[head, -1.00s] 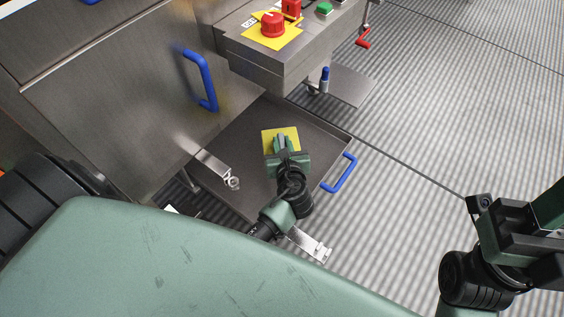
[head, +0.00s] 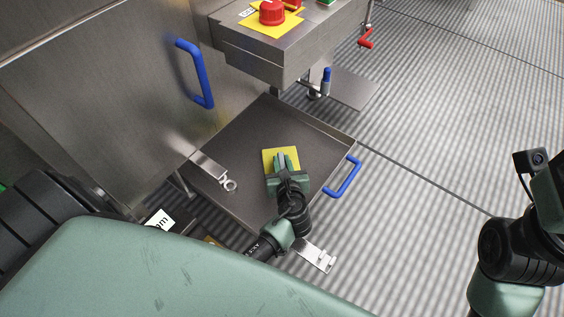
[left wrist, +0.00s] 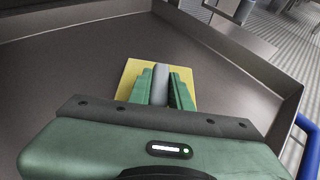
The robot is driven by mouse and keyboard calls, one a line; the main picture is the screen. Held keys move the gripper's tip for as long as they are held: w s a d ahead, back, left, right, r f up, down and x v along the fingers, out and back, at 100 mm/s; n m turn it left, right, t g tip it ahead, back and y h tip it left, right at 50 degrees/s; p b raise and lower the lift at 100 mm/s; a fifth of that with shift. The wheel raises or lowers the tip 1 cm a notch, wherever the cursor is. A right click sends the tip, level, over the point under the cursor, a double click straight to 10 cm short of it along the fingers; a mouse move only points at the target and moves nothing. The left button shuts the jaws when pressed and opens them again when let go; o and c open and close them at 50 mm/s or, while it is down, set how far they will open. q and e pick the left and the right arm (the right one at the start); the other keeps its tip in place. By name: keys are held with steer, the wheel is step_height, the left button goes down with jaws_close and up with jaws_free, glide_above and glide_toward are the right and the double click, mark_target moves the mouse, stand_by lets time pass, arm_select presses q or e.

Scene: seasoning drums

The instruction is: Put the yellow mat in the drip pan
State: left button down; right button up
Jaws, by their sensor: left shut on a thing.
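The yellow mat (head: 270,156) is a small square over the dark floor of the drip pan (head: 245,140). It also shows in the left wrist view (left wrist: 131,77), under my fingertips. My left gripper (head: 281,163) is shut on a grey upright piece (left wrist: 160,84) at the mat's middle, which looks like part of the mat. The mat lies within the pan's outline; I cannot tell whether it touches the floor. My fingers hide part of it. My right gripper (head: 552,190) is cut off at the right edge, with its fingertips hidden.
The pan has a raised rim and a blue handle (head: 343,177) at its right. A steel cabinet with a blue handle (head: 196,75) stands behind left. A control box with a red button (head: 272,12) overhangs the back. Bare pan floor surrounds the mat.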

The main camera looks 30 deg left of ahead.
arm_select(q)
steer(key=c, duration=1.3)
jaws_free()
steer(key=shift+f, duration=0.1)
